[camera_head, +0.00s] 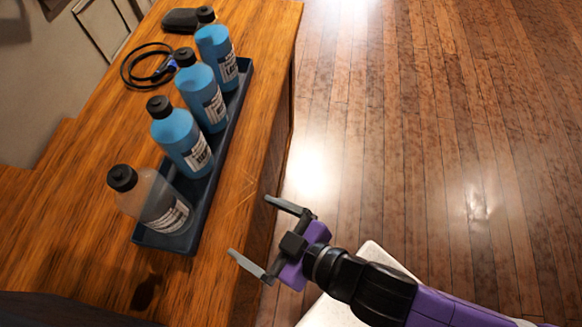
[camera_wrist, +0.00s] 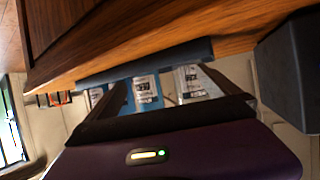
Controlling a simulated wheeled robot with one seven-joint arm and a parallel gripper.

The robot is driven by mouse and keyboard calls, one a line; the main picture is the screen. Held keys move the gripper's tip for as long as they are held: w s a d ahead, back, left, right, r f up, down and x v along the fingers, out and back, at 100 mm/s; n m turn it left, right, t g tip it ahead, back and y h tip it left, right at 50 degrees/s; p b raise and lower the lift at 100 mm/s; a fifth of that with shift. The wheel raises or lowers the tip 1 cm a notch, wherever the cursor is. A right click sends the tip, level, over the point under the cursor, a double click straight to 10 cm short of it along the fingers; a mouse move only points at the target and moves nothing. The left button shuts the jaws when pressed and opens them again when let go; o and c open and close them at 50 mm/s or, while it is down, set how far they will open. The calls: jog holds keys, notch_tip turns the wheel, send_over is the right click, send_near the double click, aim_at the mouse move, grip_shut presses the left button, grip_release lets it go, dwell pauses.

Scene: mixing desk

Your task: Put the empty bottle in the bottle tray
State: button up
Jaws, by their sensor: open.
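The empty bottle (camera_head: 155,201) is clear with a black cap and a white label. It stands in the near end of the dark bottle tray (camera_head: 205,217), in line with several blue bottles (camera_head: 183,137). My gripper (camera_head: 257,228) is open and empty, to the right of the tray near the desk's edge, apart from the bottle. In the wrist view the tray (camera_wrist: 150,62) runs across the picture, with a blue bottle (camera_wrist: 148,92) and the clear bottle (camera_wrist: 195,82) showing beyond my fingers.
A coiled black cable (camera_head: 148,66) and a dark rounded object (camera_head: 181,20) lie at the desk's far end. The wooden desk (camera_head: 80,150) is bare left of the tray. Open floor (camera_head: 430,130) lies to the right. A dark box-like object (camera_wrist: 290,70) shows at the right of the wrist view.

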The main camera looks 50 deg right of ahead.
jog(key=s+d+r+m+t+h, duration=0.2)
jog(key=s+d+r, duration=0.3)
jog(key=s+d, duration=0.6)
jog(key=shift+s+d+r+m+h, duration=0.15)
jog(key=shift+s+r+m+h, duration=0.2)
jog(key=shift+s, duration=0.35)
